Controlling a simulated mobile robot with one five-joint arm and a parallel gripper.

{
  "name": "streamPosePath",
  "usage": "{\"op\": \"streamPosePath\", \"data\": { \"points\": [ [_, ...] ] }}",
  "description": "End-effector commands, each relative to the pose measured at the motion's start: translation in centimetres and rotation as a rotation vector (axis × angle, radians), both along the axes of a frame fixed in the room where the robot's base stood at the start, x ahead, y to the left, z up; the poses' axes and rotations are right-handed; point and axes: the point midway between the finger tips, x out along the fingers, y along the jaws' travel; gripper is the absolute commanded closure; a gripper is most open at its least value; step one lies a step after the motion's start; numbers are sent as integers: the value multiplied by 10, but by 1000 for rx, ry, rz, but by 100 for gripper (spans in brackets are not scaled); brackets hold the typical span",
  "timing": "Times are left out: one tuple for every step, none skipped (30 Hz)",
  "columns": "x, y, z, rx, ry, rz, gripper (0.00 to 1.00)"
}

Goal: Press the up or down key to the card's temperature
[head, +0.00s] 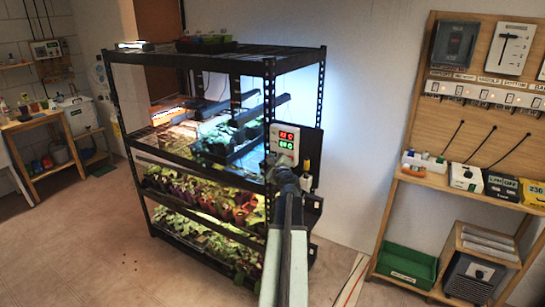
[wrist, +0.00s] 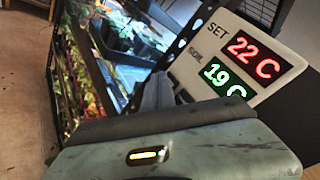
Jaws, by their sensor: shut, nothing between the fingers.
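The thermostat (head: 285,138) is a pale box on the rack's right front post, with a red readout above a green one. In the wrist view the thermostat (wrist: 222,50) shows a red 22 C beside the word SET and a green 19 C below. My gripper (head: 284,168) is shut and empty, just below the readouts. In the wrist view its tip (wrist: 158,92) is at the lower left edge of the thermostat, overlapping it in the picture; I cannot tell whether it touches. The up and down keys are not clearly seen and may be hidden. I cannot make out a card with a temperature.
The black rack (head: 200,52) holds several rows of seedlings under lamps. A wooden shelf unit (head: 393,225) with boxes and a green bin (head: 408,265) stands at the right. A small wooden bench (head: 38,122) is at the far left.

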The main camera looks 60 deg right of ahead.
Motion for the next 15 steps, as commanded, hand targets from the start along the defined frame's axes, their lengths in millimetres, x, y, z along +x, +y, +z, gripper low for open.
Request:
{"op": "streamPosePath", "data": {
  "points": [
    [0,3,0,0,0,0,100],
    [0,5,0,0,0,0,100],
    [0,7,0,0,0,0,100],
    [0,9,0,0,0,0,100],
    [0,11,0,1,1,1,100],
    [0,12,0,0,0,1,100],
    [0,13,0,0,0,1,100],
    [0,13,0,0,0,1,100],
    [0,13,0,1,1,1,100],
    [0,13,0,0,0,0,100],
    [0,13,0,0,0,0,100],
    [0,13,0,0,0,0,100],
    [0,13,0,0,0,0,100],
    [0,13,0,0,0,0,100],
    [0,13,0,0,0,0,100]
  ]
}}
